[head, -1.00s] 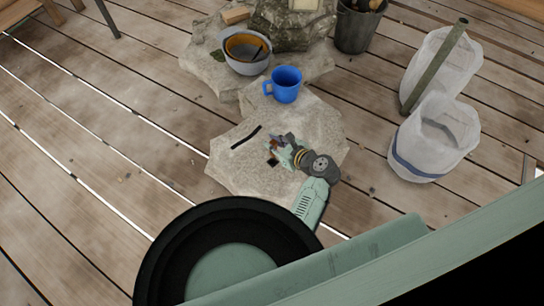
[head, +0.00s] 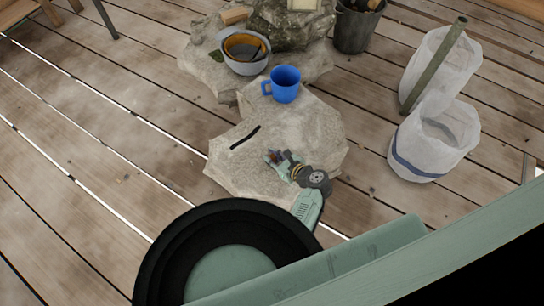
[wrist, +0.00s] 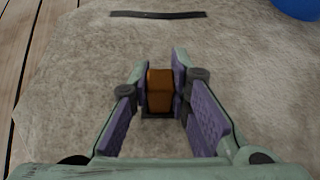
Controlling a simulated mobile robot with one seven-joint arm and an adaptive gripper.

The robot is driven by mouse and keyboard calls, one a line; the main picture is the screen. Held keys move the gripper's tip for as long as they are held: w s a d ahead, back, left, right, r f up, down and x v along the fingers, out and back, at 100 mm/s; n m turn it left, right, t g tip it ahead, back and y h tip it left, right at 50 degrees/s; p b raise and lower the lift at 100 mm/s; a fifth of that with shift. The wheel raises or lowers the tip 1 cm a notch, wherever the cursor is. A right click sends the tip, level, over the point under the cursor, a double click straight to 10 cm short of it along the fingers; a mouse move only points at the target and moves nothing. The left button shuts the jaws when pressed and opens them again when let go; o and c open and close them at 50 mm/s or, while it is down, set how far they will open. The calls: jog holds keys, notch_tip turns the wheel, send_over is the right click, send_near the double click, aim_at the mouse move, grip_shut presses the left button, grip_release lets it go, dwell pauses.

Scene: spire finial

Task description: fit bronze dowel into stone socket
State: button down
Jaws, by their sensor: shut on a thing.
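The bronze dowel (wrist: 159,88) is an orange-brown block between my gripper's purple-padded fingers in the wrist view. My gripper (head: 274,158) is shut on it, low over the near part of the pale stone slab (head: 234,170). The stone socket (wrist: 157,115) shows as a dark patch at the dowel's lower end. The dowel looks upright and lined up over the socket. I cannot tell whether its end is inside or just above. In the head view my gripper hides the socket and most of the dowel.
A thin black strip (head: 245,138) lies on the slab beyond my gripper. A blue mug (head: 285,84) stands farther back, with a grey bowl (head: 245,65) behind it. White bags (head: 425,150) stand on the planks at right. The slab's left side is clear.

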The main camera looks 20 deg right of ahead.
jog(key=shift+f, duration=0.1)
jog(key=c, duration=1.5)
grip_release()
jog(key=v, duration=1.2)
